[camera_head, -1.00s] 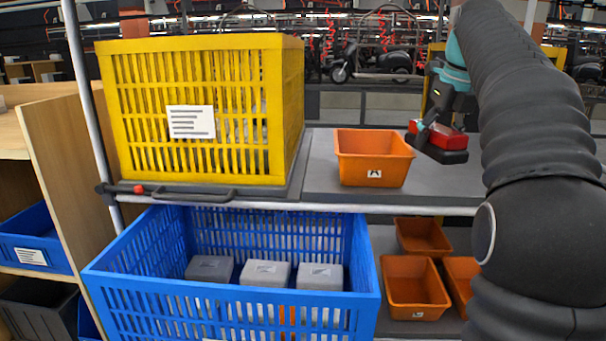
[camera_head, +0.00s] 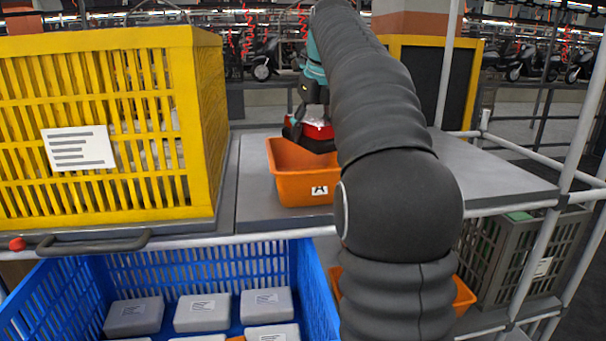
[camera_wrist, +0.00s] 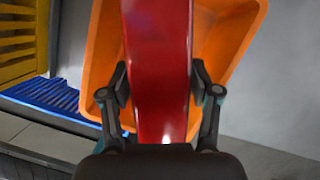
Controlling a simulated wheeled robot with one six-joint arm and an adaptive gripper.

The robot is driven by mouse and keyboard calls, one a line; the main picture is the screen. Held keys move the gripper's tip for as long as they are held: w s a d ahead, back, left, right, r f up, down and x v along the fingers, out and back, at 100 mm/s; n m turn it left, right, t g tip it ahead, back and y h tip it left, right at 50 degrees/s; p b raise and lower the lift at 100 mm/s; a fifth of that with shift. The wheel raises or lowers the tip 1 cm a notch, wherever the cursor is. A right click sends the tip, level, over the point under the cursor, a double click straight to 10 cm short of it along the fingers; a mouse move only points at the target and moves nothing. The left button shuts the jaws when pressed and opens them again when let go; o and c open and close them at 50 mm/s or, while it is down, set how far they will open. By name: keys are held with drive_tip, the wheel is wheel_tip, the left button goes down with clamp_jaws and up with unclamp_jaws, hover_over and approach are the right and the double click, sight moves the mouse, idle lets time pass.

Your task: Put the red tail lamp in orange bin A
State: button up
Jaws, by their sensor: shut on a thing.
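The red tail lamp (camera_head: 318,130) is held in my gripper (camera_head: 305,128), over the rear part of orange bin A (camera_head: 299,187). Bin A stands on the grey upper shelf and bears a label with the letter A. In the wrist view the lamp (camera_wrist: 158,70) lies between the two fingers of my gripper (camera_wrist: 158,90), which are shut on its sides. The orange bin (camera_wrist: 240,30) shows below and behind the lamp there. My arm hides part of the lamp and the bin's right side in the head view.
A yellow crate (camera_head: 205,120) stands left of bin A on the shelf. A blue crate (camera_head: 318,300) with several grey boxes is below. A grey crate (camera_head: 520,265) sits at the lower right. The shelf (camera_head: 480,170) right of my arm is clear.

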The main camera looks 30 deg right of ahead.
sight(320, 123)
drive_tip(key=shift+a+f, duration=0.1)
drive_tip(key=shift+f, duration=4.45)
drive_tip(key=shift+f, duration=0.1)
drive_tip(key=o, duration=1.4)
drive_tip(key=shift+c, duration=0.2)
drive_tip(key=v, duration=1.2)
drive_tip(key=shift+s, duration=0.1)
